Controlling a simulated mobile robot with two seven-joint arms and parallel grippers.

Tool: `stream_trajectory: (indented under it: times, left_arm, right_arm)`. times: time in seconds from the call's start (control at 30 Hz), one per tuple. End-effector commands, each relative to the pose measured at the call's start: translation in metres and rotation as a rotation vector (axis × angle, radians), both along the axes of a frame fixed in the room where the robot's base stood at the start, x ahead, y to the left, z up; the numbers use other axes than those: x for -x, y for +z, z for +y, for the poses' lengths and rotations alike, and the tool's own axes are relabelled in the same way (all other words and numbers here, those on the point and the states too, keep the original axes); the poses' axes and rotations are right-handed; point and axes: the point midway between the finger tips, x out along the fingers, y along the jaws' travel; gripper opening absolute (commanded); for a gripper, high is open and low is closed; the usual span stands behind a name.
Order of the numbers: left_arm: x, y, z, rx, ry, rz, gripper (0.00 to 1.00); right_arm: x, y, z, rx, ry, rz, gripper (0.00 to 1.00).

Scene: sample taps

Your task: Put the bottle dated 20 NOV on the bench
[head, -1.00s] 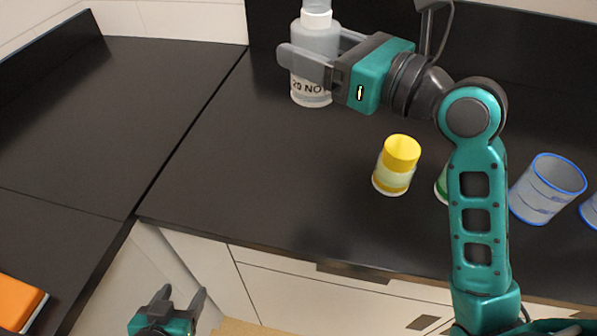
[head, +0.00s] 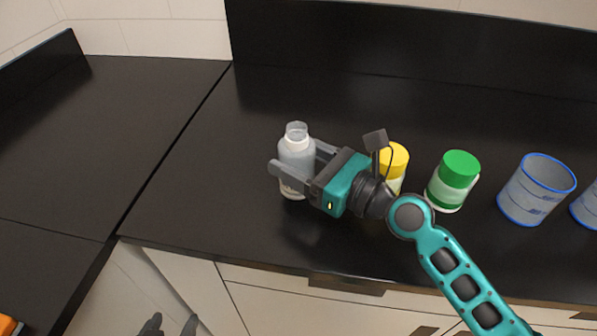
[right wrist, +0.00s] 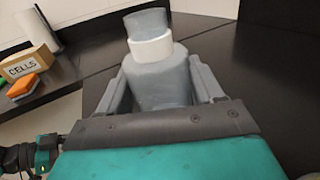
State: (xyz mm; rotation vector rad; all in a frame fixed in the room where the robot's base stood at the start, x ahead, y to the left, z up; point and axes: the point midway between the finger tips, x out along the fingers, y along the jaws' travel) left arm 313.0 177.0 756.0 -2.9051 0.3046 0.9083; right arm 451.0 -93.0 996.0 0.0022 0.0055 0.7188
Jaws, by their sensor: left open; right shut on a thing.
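A pale grey bottle with a white collar (head: 296,152) stands upright at the bench (head: 200,200), left of the yellow-capped container. My right gripper (head: 297,163) is shut on it, one finger on each side. Its label is mostly hidden by the fingers now; the earlier head view showed part of the print, "20 NO". I cannot tell whether its base touches the bench. The bottle also fills the middle of the right wrist view (right wrist: 158,75) between the fingers. My left gripper (head: 172,325) is open and empty at the bottom edge, below the bench front.
A yellow-capped container (head: 395,158) stands just behind my right wrist. A green-capped container (head: 455,178) and blue-rimmed beakers (head: 537,190) stand further right. A box marked CELLS (right wrist: 28,64) and an orange-topped item (right wrist: 23,86) show in the wrist view. The bench's left part is clear.

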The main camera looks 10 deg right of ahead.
Motion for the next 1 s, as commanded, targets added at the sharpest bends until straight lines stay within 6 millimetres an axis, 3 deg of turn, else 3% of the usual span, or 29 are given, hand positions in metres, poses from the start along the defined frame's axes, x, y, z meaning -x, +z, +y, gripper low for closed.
stream_trajectory:
  times: [0.03, 0.1, 0.5, 0.53, 0.8, 1.0]
  left_arm:
    - [0.0, -0.012, 0.0, 0.0, 0.0, 0.0, 0.64]
    - [0.0, -0.017, 0.0, 0.0, 0.0, 0.0, 0.64]
    - [-0.002, -0.016, 0.001, -0.001, 0.001, -0.004, 0.64]
    - [-0.003, -0.016, 0.001, -0.001, 0.001, -0.005, 0.64]
    - [-0.004, -0.014, 0.001, -0.001, 0.002, -0.007, 0.64]
    - [-0.004, -0.014, 0.001, -0.001, 0.002, -0.008, 0.64]
  right_arm:
    - [0.0, -0.015, 0.0, 0.001, 0.001, 0.002, 0.27]
    - [0.0, -0.024, 0.0, 0.001, 0.0, 0.002, 0.27]
    - [0.0, -0.027, 0.0, 0.0, -0.001, 0.0, 0.27]
    - [0.0, -0.027, 0.0, 0.0, -0.001, 0.0, 0.67]
    - [0.0, -0.026, 0.0, 0.0, 0.0, 0.0, 0.92]
    - [0.0, -0.026, 0.0, 0.0, 0.0, 0.0, 0.92]
